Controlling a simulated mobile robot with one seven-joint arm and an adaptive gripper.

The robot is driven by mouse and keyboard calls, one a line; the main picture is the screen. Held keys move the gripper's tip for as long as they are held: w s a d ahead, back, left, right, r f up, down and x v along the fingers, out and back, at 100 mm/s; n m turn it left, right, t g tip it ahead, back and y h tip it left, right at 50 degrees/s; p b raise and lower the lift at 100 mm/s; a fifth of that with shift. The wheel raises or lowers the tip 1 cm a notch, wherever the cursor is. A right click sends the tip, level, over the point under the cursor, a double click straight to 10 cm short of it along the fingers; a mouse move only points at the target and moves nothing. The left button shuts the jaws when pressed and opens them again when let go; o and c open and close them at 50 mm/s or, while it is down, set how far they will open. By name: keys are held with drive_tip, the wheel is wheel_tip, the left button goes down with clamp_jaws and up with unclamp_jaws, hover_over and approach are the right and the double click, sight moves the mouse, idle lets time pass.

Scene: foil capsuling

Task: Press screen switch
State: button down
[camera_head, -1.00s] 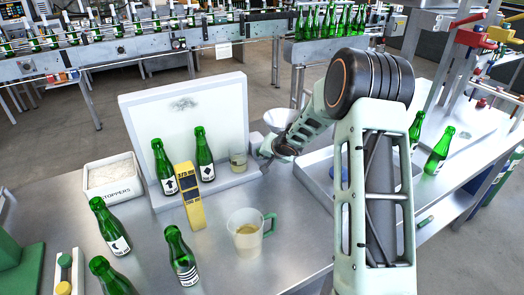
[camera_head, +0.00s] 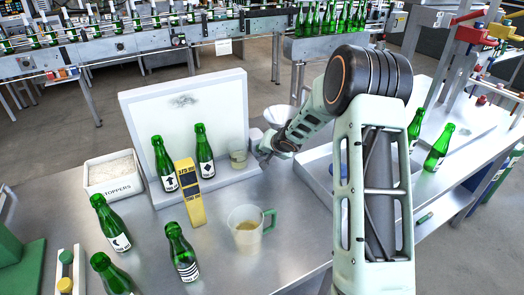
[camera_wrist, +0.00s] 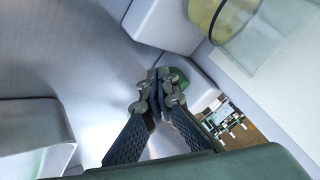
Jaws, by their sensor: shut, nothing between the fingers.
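The white screen (camera_head: 222,100) stands upright on a pale base on the table, with a grey smudge on its face. My gripper (camera_head: 260,155) is just right of the screen's right end, low beside the base. In the wrist view my gripper (camera_wrist: 160,88) has its fingertips together with nothing between them. A green piece (camera_wrist: 178,78) on a pale block, seemingly the switch, lies right behind the fingertips and is partly hidden by them. I cannot tell whether they touch it. The switch cannot be made out in the head view.
Two green bottles (camera_head: 204,158) and a glass (camera_head: 238,158) stand on the screen's base. A yellow gauge (camera_head: 190,193), a jug (camera_head: 245,232) and a stopper box (camera_head: 112,175) are nearby. More bottles stand at the front left and right. A funnel (camera_head: 277,116) is behind my wrist.

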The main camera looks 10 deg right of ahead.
drive_tip(key=shift+w+r+p, duration=0.1)
drive_tip(key=shift+w+p, duration=0.1)
drive_tip(key=shift+p, duration=0.1)
drive_tip(key=shift+w+a, duration=0.15)
drive_tip(key=shift+w, duration=0.1)
idle(0.4)
drive_tip(key=shift+s, duration=0.35)
drive_tip(key=shift+s+d, duration=0.2)
drive_tip(key=shift+s, duration=0.1)
drive_tip(key=shift+s+d+b, duration=0.25)
drive_tip(key=shift+s+d, duration=0.05)
drive_tip(key=shift+s, duration=0.55)
drive_tip(key=shift+s+d+b, duration=0.25)
drive_tip(key=shift+s+d, duration=0.05)
drive_tip(key=shift+s, duration=0.55)
drive_tip(key=shift+s+d+b, duration=0.25)
drive_tip(key=shift+s+d, duration=0.05)
drive_tip(key=shift+s, duration=0.55)
